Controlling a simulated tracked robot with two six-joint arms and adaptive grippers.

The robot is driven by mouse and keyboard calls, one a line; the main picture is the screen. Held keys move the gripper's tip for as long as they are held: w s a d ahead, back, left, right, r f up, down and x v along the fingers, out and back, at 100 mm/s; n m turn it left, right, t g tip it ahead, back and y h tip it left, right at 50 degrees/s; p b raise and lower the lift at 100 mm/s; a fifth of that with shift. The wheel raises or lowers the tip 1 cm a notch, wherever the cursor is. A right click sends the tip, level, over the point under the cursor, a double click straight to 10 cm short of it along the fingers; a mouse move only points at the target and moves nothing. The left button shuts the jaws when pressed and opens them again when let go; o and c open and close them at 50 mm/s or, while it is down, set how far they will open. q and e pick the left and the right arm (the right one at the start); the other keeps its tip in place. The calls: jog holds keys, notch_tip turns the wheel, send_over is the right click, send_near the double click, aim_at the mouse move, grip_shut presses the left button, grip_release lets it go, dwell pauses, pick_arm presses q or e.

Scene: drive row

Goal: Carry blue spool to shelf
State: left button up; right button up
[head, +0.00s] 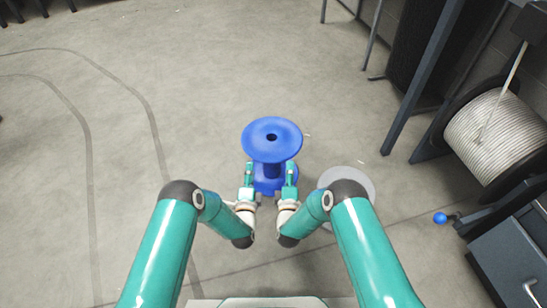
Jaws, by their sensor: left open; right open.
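The blue spool (272,139) stands upright in front of me, its top flange with a dark centre hole facing up. My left gripper (249,175) is open at the spool's left side, below the top flange. My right gripper (291,174) is open at its right side, at about the same height. The spool's core and lower flange show between the two grippers. I cannot tell whether the fingers touch the spool. No shelf can be made out for certain in this view.
A pale round disc (345,180) lies on the floor right of the spool, partly behind my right arm. A large cable reel (493,137) in a dark frame, a small blue ball (440,218) and a grey cabinet (510,262) stand at the right. The floor at left is clear.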

pick_arm(q)
jog(key=w, duration=1.1)
jog(key=shift+w+d, duration=0.1)
jog(key=shift+d, duration=0.3)
pick_arm(e)
jog(key=w, duration=1.1)
jog(key=shift+w+d, duration=0.1)
jog(key=shift+d, duration=0.3)
pick_arm(q)
grip_shut()
pick_arm(e)
grip_shut()
